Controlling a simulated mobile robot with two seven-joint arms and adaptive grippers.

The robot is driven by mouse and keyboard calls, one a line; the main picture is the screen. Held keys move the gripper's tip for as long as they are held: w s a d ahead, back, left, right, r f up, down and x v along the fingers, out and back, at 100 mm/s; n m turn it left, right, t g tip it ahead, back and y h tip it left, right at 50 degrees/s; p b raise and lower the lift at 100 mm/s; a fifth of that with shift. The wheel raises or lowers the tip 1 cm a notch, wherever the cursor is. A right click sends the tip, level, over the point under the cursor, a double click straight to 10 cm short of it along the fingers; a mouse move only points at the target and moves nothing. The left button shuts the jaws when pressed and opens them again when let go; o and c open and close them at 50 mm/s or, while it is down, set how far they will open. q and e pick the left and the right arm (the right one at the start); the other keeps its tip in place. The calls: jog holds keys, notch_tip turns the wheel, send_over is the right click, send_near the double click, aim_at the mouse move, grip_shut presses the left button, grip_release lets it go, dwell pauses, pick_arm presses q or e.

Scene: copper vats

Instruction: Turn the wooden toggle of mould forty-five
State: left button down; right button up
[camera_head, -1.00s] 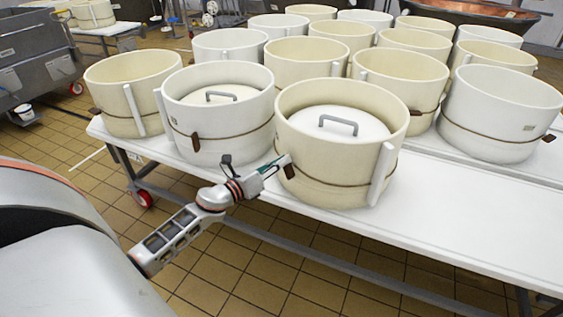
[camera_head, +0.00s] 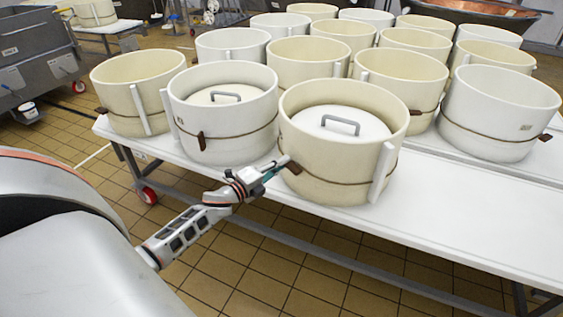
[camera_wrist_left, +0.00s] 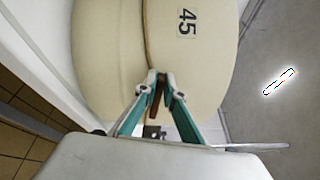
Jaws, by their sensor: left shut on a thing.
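Mould forty-five (camera_head: 330,175) is the cream round mould at the front of the table, and its "45" label (camera_wrist_left: 187,22) shows in the wrist view. A dark cord runs around it and carries a small brown wooden toggle (camera_head: 294,168). My left gripper (camera_head: 285,163) reaches it from the left. In the left wrist view the two green-sided fingers (camera_wrist_left: 160,88) are closed on the toggle (camera_wrist_left: 155,101), one on each side. Part of the toggle is hidden by the fingertips. My right gripper is not in view.
A white mould (camera_head: 225,140) with a lid stands just left of mould forty-five. Several more moulds stand behind on the white table (camera_head: 470,215). The table's front right is clear. A red-wheeled caster (camera_head: 149,195) is below the left end.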

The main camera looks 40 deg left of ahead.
pick_arm(q)
jog(key=shift+f+n, duration=0.1)
jog(key=shift+n, duration=0.6)
jog(key=shift+f, duration=0.1)
jog(key=shift+n, duration=0.3)
jog(key=c, duration=2.1)
grip_release()
jog(key=shift+c, duration=0.2)
jog(key=s+a, duration=0.1)
jog(key=s, duration=1.1)
jog(key=shift+a, duration=0.4)
